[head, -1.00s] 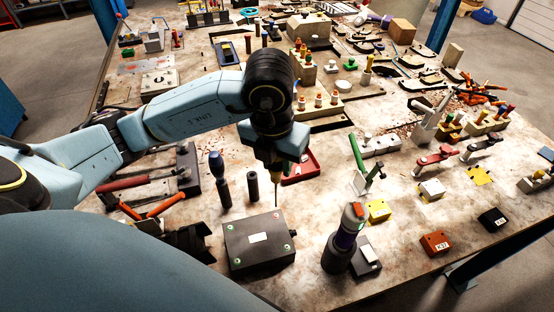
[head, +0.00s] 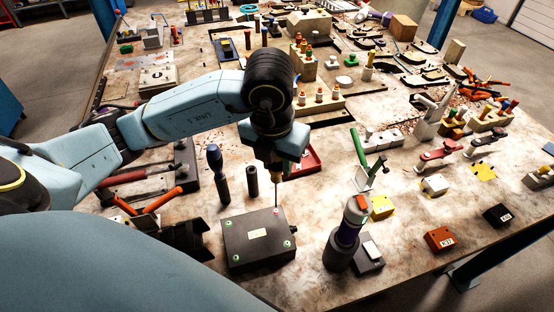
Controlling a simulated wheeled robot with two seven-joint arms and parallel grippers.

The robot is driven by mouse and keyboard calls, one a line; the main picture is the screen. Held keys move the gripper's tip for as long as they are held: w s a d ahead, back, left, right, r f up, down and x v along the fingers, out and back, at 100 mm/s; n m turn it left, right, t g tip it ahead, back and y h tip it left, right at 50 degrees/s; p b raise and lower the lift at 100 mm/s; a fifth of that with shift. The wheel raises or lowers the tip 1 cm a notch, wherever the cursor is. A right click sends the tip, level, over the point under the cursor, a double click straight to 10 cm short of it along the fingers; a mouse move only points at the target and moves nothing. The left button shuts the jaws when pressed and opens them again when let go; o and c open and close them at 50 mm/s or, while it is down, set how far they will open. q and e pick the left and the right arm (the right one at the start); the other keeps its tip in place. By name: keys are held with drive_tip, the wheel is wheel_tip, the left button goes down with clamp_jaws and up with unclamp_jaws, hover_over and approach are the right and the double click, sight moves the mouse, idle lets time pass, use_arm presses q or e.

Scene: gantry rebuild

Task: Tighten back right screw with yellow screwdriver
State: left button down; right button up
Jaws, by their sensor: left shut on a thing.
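A dark grey box (head: 240,244) lies on the workbench in front of my arm, with a pale label on its lid. Green-ringed screws show at its corners, such as the front right one (head: 287,243). My left gripper (head: 276,164) points down above the box's back right corner and is shut on the yellow screwdriver (head: 276,172). The handle is mostly hidden by the gripper. The thin shaft hangs upright and its tip is at the back right screw (head: 277,210), which shows a reddish spot. I cannot tell whether the tip is seated. My right gripper is out of view.
A dark blue-handled tool (head: 216,165) and a black cylinder (head: 252,182) stand behind the box. A red tray (head: 304,163) lies behind its right side. A dark bottle-like tool (head: 346,237) stands to its right. Orange-handled pliers (head: 160,201) lie to the left.

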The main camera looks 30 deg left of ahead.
use_arm(q)
drive_tip(key=shift+f+b, duration=0.95)
drive_tip(key=shift+f, duration=0.05)
idle(0.3)
idle(0.8)
drive_tip(key=shift+f, duration=0.1)
drive_tip(key=m+b, duration=0.3)
drive_tip(key=m, duration=0.1)
drive_tip(key=shift+d+f+b, duration=0.1)
drive_tip(key=shift+f+b, duration=0.05)
drive_tip(key=shift+b, duration=0.2)
drive_tip(key=shift+s+m+h+b, duration=0.1)
drive_tip(key=shift+m+h+b, duration=0.25)
drive_tip(key=shift+m, duration=0.55)
